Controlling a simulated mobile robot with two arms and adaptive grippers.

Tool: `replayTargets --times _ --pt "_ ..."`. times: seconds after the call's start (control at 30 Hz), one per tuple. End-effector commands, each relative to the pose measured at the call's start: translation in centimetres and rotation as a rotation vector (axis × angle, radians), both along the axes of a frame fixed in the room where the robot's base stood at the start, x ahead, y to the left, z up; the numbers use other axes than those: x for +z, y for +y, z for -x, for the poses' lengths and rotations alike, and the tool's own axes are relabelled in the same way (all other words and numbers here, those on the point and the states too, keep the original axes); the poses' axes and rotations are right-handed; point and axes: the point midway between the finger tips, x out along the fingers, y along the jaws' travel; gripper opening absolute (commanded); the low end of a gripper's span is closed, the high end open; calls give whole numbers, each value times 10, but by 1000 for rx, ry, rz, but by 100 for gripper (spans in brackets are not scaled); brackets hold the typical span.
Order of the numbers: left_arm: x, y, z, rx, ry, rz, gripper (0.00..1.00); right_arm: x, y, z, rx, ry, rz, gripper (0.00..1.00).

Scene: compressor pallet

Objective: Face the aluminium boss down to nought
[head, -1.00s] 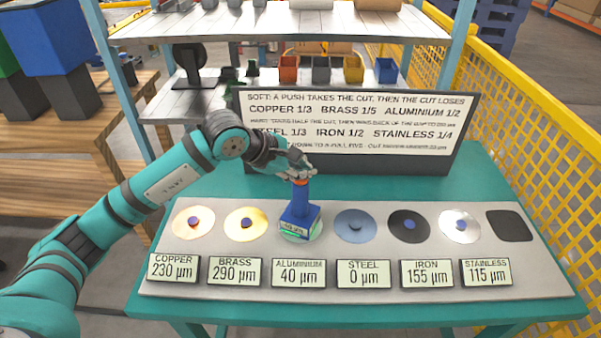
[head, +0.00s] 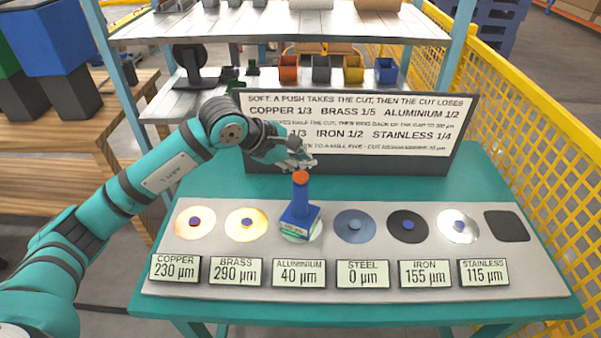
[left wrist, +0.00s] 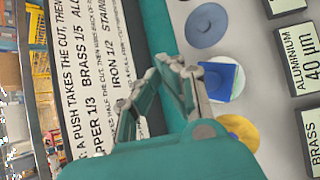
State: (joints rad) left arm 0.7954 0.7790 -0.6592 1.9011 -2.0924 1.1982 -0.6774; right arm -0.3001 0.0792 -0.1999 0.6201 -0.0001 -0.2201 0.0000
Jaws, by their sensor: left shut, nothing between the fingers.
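A blue facing tool (head: 301,205) with an orange top stands upright on the aluminium disc (head: 317,232), which it mostly hides; a small display on its base is too small to read. The aluminium plate (head: 298,272) reads 40 µm. My left gripper (head: 303,163) is shut and empty, just above the tool's top and apart from it. In the left wrist view the tool's blue base (left wrist: 222,82) shows beyond the fingers. My right gripper is not in view.
Copper (head: 195,222), brass (head: 246,223), steel (head: 354,227), iron (head: 408,227) and stainless (head: 458,227) discs share the grey board, with a dark square pad (head: 508,226) at right. Their plates read copper 230, brass 290, steel 0, iron 155, stainless 115. A rule sign (head: 400,160) stands behind.

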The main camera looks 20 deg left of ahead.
Motion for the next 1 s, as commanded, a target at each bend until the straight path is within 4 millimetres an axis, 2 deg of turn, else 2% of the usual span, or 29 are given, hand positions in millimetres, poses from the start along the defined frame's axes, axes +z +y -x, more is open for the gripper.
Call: replayTargets --times 0.03,0.2,0.4,1.0 --pt "8 0 0 0 -1 -1 0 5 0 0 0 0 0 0" --pt "26 0 0 0 -3 -1 0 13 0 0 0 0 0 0" --pt "41 0 0 0 0 -1 0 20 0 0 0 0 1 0" --pt "40 0 0 0 0 0 0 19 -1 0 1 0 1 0"
